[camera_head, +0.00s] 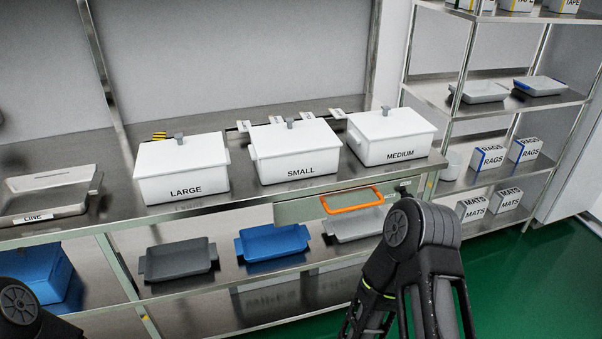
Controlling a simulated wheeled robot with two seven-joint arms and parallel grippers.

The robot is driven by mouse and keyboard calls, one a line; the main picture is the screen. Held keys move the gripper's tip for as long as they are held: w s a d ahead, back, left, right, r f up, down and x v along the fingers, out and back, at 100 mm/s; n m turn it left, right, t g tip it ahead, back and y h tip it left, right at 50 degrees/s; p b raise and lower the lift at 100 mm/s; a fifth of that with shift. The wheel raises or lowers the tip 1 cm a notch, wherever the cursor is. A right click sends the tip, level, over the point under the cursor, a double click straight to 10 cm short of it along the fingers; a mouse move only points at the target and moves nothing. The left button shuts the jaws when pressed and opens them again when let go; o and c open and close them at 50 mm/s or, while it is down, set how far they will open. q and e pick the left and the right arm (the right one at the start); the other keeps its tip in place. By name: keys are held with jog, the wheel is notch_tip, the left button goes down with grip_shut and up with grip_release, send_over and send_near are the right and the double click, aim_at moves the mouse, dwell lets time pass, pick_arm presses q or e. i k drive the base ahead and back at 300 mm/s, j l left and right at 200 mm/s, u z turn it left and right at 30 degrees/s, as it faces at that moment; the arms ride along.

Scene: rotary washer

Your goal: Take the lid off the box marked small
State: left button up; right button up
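The white box marked SMALL (299,169) stands in the middle of the steel bench, between the box marked LARGE (185,186) on its left and the box marked MEDIUM (398,150) on its right. Its white lid (297,139) is on it, with a small grey knob (290,123) on top. The other two boxes also have lids with grey knobs. My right arm comes in at the lower right, in front of and below the bench, apart from the boxes. My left arm shows only at the lower left corner. Neither gripper's fingers can be seen.
A grey tray (180,259) and a blue tray (272,243) lie on the lower shelf. A steel rack with RAGS boxes (487,158) stands at the right. Green floor (530,270) is clear there.

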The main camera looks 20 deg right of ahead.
aim_at(291, 137)
jog(key=i+l, duration=0.95)
jog(key=i, duration=0.15)
